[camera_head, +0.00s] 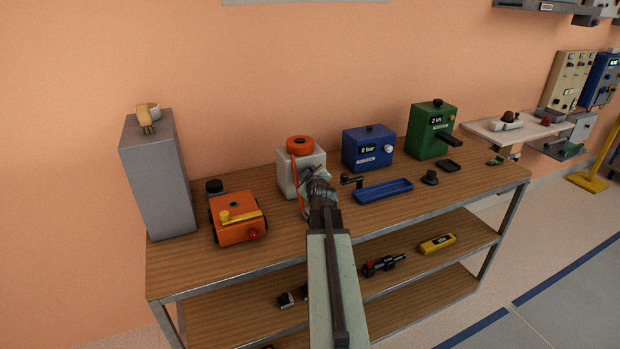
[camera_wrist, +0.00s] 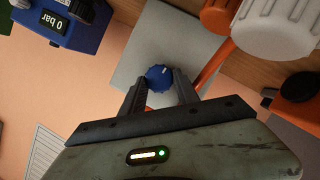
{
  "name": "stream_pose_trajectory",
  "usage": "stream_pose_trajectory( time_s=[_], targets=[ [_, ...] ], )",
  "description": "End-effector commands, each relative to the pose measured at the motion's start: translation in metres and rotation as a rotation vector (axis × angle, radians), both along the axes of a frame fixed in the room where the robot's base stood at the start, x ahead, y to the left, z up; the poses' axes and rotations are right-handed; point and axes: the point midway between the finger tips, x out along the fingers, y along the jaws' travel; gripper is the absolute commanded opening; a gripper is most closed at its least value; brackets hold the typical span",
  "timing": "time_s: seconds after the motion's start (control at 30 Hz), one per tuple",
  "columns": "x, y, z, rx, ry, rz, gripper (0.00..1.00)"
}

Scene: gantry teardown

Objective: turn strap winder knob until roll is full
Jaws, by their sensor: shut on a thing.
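The strap winder (camera_head: 288,178) is a pale box on the bench with an orange roll (camera_head: 300,146) on top. An orange strap (camera_head: 299,190) runs down its front. My gripper (camera_head: 316,184) is at the winder's front right side and hides part of it. In the wrist view my gripper (camera_wrist: 160,88) has its two dark fingers closed on either side of a round blue knob (camera_wrist: 158,75) with a pale mark. The knob stands before a pale grey face (camera_wrist: 165,38). In the head view the knob is hidden behind my gripper.
An orange device (camera_head: 232,222) with a yellow lever stands left of the winder. A blue gauge box (camera_head: 366,148), a blue tray (camera_head: 384,191) and a green box (camera_head: 432,130) stand to the right. A tall grey block (camera_head: 158,180) is at the bench's left end.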

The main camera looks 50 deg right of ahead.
Motion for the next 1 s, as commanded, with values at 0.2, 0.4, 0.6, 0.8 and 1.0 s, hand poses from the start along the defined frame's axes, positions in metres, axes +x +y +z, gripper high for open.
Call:
stream_pose_trajectory(
  time_s=[0.2, 0.4, 0.6, 0.8, 1.0],
  targets=[
    [-0.0002, 0.0025, -0.0051, -0.121, 0.057, 0.002, 0.0],
    [0.0002, 0.0029, -0.0045, -0.192, 0.086, 0.002, 0.0],
    [0.0002, 0.003, -0.0038, -0.222, 0.1, 0.002, 0.0],
    [0.0004, 0.0029, -0.0033, -0.228, 0.103, 0.002, 0.0],
    [0.0004, 0.0029, -0.0032, -0.227, 0.102, 0.002, 0.0]
  ],
)
